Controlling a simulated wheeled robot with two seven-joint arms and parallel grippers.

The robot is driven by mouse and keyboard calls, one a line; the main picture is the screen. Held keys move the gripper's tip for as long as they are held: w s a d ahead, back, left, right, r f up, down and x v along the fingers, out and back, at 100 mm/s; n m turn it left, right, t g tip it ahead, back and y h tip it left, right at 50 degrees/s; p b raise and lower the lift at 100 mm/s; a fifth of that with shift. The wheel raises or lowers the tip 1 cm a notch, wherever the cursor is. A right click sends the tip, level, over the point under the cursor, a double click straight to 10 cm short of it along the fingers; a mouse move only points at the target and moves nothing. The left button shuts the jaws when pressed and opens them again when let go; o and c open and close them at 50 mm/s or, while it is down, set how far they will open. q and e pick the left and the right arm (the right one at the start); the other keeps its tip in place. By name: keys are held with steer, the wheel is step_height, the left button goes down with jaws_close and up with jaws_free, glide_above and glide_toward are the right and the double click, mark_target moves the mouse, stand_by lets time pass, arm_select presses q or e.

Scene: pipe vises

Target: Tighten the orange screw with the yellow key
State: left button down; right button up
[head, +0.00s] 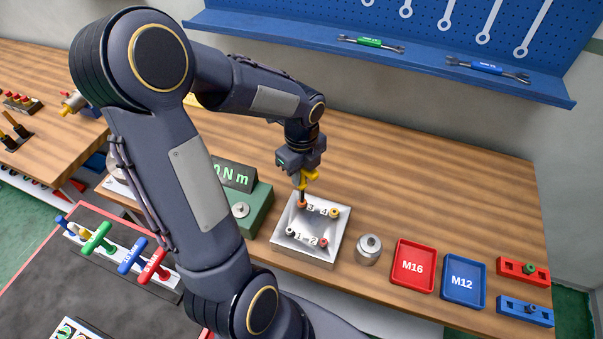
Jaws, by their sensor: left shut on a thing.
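My left gripper (305,172), at the end of the arm that crosses the picture, is shut on the yellow key (311,181). The key's dark shaft points down to the orange screw (301,204) beside the number 3 on the light metal block (318,258). The shaft's lower end appears to meet the screw head; whether it is fully seated is too small to tell. Other screws sit at the block's remaining corners. My right gripper does not show.
A green torque display box (259,208) stands left of the block. A metal cylinder (369,247), a red M16 tray (413,267) and a blue M12 tray (464,281) lie to its right. Green, blue and red T-handle keys stand in a rack (115,252) at lower left.

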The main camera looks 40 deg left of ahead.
arm_select(q)
steer(key=shift+r, duration=1.65)
